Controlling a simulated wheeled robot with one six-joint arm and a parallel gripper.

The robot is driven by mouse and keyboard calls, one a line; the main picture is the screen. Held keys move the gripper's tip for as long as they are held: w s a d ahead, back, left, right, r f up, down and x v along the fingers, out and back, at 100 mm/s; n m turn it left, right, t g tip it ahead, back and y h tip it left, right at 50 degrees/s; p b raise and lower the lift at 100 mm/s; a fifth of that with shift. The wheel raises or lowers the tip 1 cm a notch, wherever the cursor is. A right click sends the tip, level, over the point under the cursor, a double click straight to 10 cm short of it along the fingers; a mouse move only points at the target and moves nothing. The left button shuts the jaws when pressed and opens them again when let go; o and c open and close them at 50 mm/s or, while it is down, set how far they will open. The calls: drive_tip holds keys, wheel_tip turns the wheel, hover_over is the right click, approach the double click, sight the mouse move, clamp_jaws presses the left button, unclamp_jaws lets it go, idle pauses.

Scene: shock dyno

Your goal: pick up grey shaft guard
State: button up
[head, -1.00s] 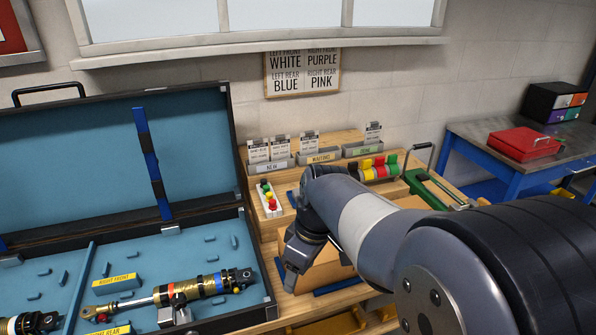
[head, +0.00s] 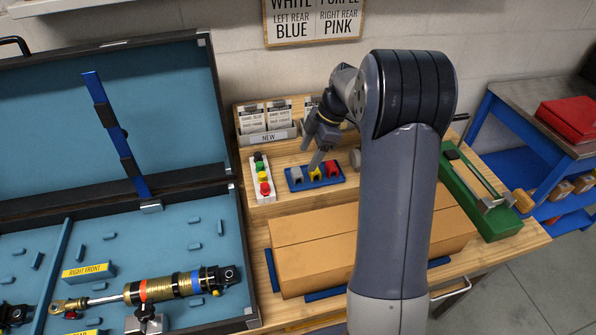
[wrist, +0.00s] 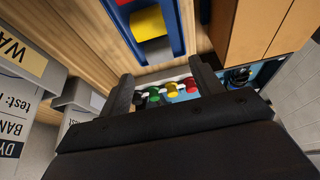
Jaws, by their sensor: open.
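The grey shaft guard (head: 296,174) sits at the left end of a small blue tray (head: 308,186) on the wooden bench. A yellow guard (head: 316,174) and a red one (head: 332,168) sit beside it. My gripper (head: 317,158) is open and empty, tilted above and behind the tray. In the wrist view, its two fingers (wrist: 165,82) are spread apart. The blue tray (wrist: 181,30) shows at the top there, with the yellow guard (wrist: 149,23) and part of what looks like the grey guard (wrist: 155,46).
A white rack of coloured knobs (head: 251,180) stands left of the tray. Card holders (head: 268,139) stand behind it. A large brown box (head: 330,258) lies in front. A green tool (head: 470,190) lies right, and an open blue-lined case (head: 195,290) fills the left.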

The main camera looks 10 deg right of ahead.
sight(297, 172)
drive_tip(key=shift+a+p+x, duration=0.15)
drive_tip(key=shift+p+x, duration=0.3)
drive_tip(key=shift+x, duration=1.1)
drive_tip(key=shift+a+p+x, duration=0.15)
drive_tip(key=shift+p+x, duration=0.3)
drive_tip(key=shift+x, duration=1.1)
drive_tip(key=shift+r, duration=0.1)
drive_tip(key=shift+c, duration=0.3)
drive_tip(key=c, duration=1)
